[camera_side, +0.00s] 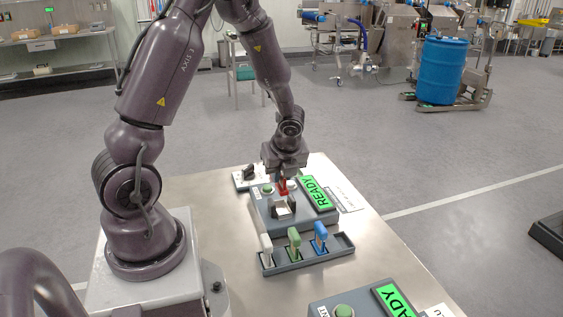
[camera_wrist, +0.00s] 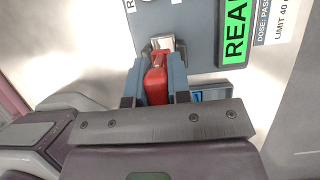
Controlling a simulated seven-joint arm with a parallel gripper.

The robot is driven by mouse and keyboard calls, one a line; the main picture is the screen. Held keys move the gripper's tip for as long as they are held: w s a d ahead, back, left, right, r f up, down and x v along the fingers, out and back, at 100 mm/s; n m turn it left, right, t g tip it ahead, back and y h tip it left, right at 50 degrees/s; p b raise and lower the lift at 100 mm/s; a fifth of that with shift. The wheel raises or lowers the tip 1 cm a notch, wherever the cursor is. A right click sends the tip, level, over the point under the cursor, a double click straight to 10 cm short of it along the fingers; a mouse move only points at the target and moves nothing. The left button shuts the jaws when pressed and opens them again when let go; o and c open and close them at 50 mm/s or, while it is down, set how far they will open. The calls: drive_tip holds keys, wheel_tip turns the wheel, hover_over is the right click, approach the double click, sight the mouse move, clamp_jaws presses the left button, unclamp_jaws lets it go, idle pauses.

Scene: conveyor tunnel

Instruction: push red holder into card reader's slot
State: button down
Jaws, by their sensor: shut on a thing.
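My gripper (camera_side: 283,178) is shut on the red holder (camera_side: 284,188), over the far side of the card reader. In the wrist view the red holder (camera_wrist: 156,82) sits between the two grey fingers of my gripper (camera_wrist: 159,76). Its pale tip (camera_wrist: 163,43) points at the card reader (camera_wrist: 196,25) and meets a dark-edged fitting on it. How far the tip is in the slot I cannot tell. In the side view the card reader (camera_side: 264,213) is a grey box with a green button and a green READY display (camera_side: 317,194).
A grey rack (camera_side: 290,265) in front of the reader holds a white holder (camera_side: 266,247), a green holder (camera_side: 294,242) and a blue holder (camera_side: 320,236). Another READY unit (camera_side: 360,302) stands at the table's near edge. The metal tabletop (camera_side: 215,215) is clear left of the reader.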

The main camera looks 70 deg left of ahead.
sight(280, 187)
drive_tip(key=shift+f, duration=0.55)
drive_tip(key=shift+f, duration=0.25)
drive_tip(key=shift+f, duration=1.65)
drive_tip(key=shift+s+d+f, duration=0.15)
drive_tip(key=shift+s+f, duration=0.1)
idle(0.8)
